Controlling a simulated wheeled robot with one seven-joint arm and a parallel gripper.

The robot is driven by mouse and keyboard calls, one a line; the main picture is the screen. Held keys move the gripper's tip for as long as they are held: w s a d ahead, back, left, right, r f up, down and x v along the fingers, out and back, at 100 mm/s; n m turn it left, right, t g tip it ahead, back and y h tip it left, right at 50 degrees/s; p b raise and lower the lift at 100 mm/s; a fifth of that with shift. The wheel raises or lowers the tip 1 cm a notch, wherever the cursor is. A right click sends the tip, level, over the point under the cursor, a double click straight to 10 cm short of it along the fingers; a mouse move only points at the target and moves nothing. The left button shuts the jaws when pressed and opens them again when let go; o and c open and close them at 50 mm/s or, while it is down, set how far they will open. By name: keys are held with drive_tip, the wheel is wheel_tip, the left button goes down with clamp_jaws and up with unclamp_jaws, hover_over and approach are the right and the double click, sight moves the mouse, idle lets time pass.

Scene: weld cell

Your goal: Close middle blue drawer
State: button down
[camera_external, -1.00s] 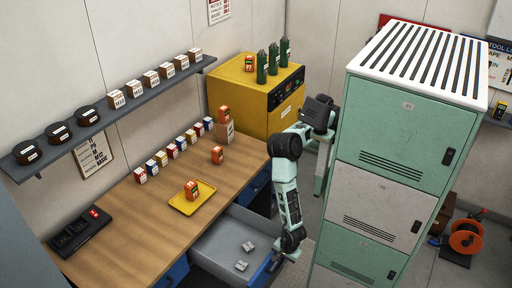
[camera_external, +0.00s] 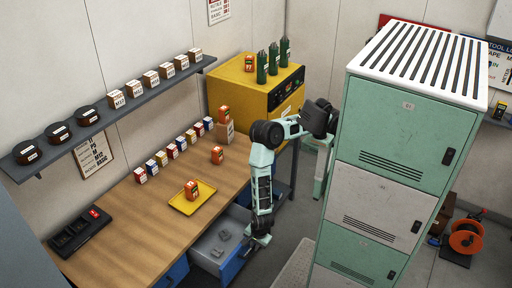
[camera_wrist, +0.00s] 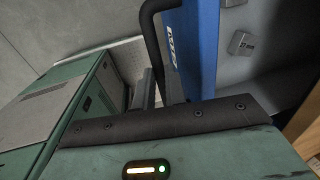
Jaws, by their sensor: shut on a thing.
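The blue drawer (camera_external: 228,265) under the workbench is partly open, with small grey items lying inside it. In the wrist view the drawer's blue front (camera_wrist: 203,50) stands with a dark bar handle (camera_wrist: 150,40) beside it. My gripper (camera_external: 262,239) is at the drawer front. In the wrist view my gripper (camera_wrist: 160,92) is shut around the lower part of the handle; the fingertips are only partly visible.
The wooden workbench (camera_external: 120,225) carries a yellow tray (camera_external: 183,208) with an orange box. A tall green and grey locker (camera_external: 385,190) stands close to my arm on the right. Floor shows between bench and locker (camera_external: 290,225).

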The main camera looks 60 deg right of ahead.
drive_tip(key=w+b, duration=0.1)
drive_tip(key=w, duration=1.8)
drive_tip(key=shift+w, duration=0.15)
drive_tip(key=c, duration=1.5)
unclamp_jaws()
drive_tip(key=shift+w, duration=0.15)
drive_tip(key=shift+o, duration=0.2)
drive_tip(key=shift+r, duration=0.15)
drive_tip(key=s+r+b, duration=0.1)
drive_tip(key=r+b, duration=0.1)
drive_tip(key=r, duration=0.6)
drive_tip(key=s+r+b, duration=0.1)
drive_tip(key=s+r, duration=0.1)
drive_tip(key=r, duration=0.6)
drive_tip(key=shift+s+r+b, duration=0.3)
drive_tip(key=shift+r+b, duration=0.05)
drive_tip(key=shift+r, duration=0.05)
